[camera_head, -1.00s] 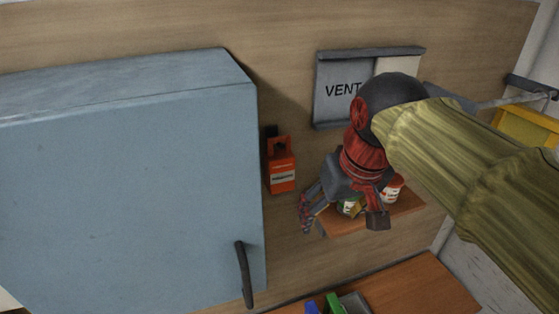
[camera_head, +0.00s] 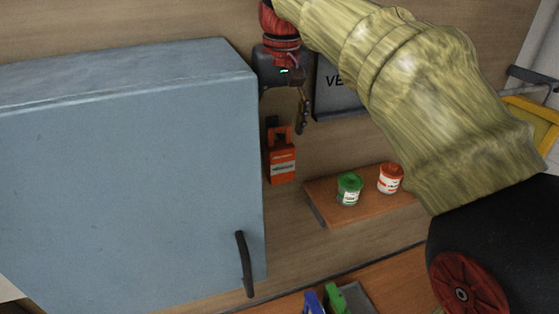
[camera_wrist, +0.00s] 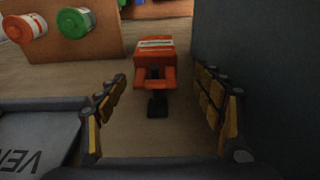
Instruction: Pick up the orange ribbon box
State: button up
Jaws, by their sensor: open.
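The orange ribbon box (camera_head: 282,164) hangs on the wooden wall just right of the blue cabinet, with a white label and an orange handle at its top on a dark hook. My gripper (camera_head: 301,118) is above it and close to the wall in the head view. In the wrist view the orange ribbon box (camera_wrist: 154,58) lies ahead, between and beyond the open fingers of my gripper (camera_wrist: 166,90). The fingers appear apart from the box, and nothing is between their tips.
The blue cabinet (camera_head: 120,180) stands close on the left, with a dark handle (camera_head: 244,263). A small shelf (camera_head: 335,215) at right carries a green jar (camera_head: 349,189) and an orange-and-white jar (camera_head: 390,178). The VENT panel (camera_head: 338,95) is partly hidden by my arm.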

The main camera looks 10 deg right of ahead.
aim_at(280, 145)
jog(key=f, duration=0.3)
jog(key=f+p, duration=0.1)
jog(key=shift+d+f, duration=0.3)
jog(key=shift+f, duration=0.1)
jog(key=shift+w+f, duration=0.1)
jog(key=shift+f, duration=0.3)
jog(key=shift+c, duration=1.2)
jog(key=c, duration=1.1)
jog(key=shift+r, duration=0.1)
